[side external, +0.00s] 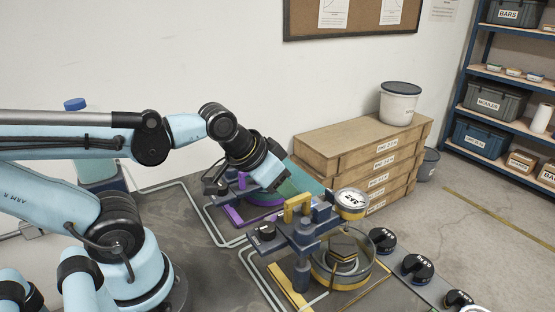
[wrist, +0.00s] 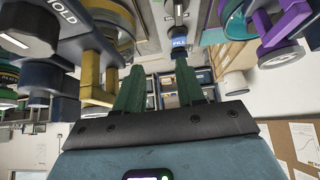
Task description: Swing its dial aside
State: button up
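A blue-grey and yellow lever frame (side external: 300,237) stands on the dark table in the side external view. A round white-faced dial (side external: 351,203) with a yellow rim sits at its right upper side, its lettering upside down. A yellow upright handle (side external: 297,207) rises from the frame. My gripper (side external: 312,186) is just behind this handle, left of the dial. In the wrist view my gripper (wrist: 158,76) has its two green fingers apart with nothing seen between them. A yellow post (wrist: 90,75) stands left of the left finger. A blue "PULL" label (wrist: 180,42) shows beyond the right finger.
A purple frame (side external: 232,214) stands behind and left. A round yellow-rimmed base (side external: 345,268) lies below the dial. Several black labelled knobs (side external: 418,266) line the strip at right. Stacked wooden boxes (side external: 362,155) stand behind, with a white bucket (side external: 399,104) on top.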

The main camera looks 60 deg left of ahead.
jog(key=shift+o, duration=0.2)
jog(key=shift+r, duration=0.1)
notch_tip(320, 180, up, 20)
jog(key=g, duration=0.7)
send_over(323, 206)
notch_tip(323, 206, down, 16)
jog(key=shift+f, duration=0.2)
dwell(0.7)
grip_shut()
